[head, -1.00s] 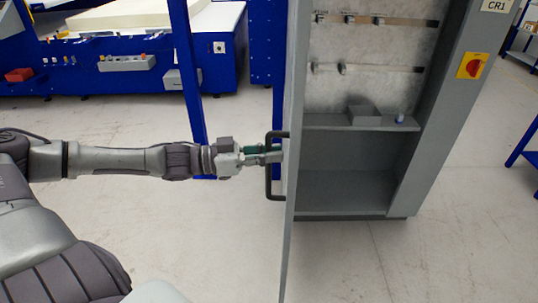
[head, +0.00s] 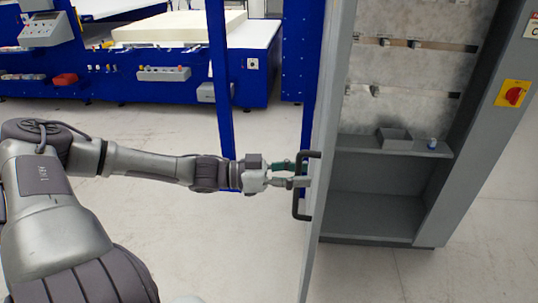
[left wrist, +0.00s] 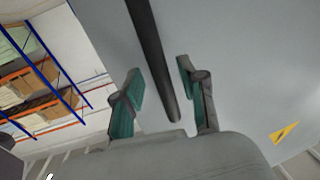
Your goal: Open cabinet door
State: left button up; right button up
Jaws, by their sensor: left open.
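The grey cabinet (head: 430,190) stands at the right in the head view with its inside showing. Its door (head: 325,130) is swung open and seen nearly edge-on. The dark bar handle (head: 297,207) is on the door's left face. My left gripper (head: 298,173) is at the handle, its arm reaching in from the left. In the left wrist view the open fingers (left wrist: 160,90) stand on either side of the handle (left wrist: 152,50), with gaps visible beside it. My right gripper is not in view.
Inside the cabinet a shelf bears a small grey box (head: 395,139). A red and yellow switch (head: 513,94) is on the cabinet's frame. A blue machine (head: 180,60) and a blue post (head: 219,80) stand behind. Pale floor (head: 160,230) lies clear left of the door.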

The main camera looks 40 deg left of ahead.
pick_arm(q)
jog(key=v, duration=1.1)
jog(key=shift+s+a, duration=0.15)
jog(key=shift+a, duration=0.1)
dwell(0.4)
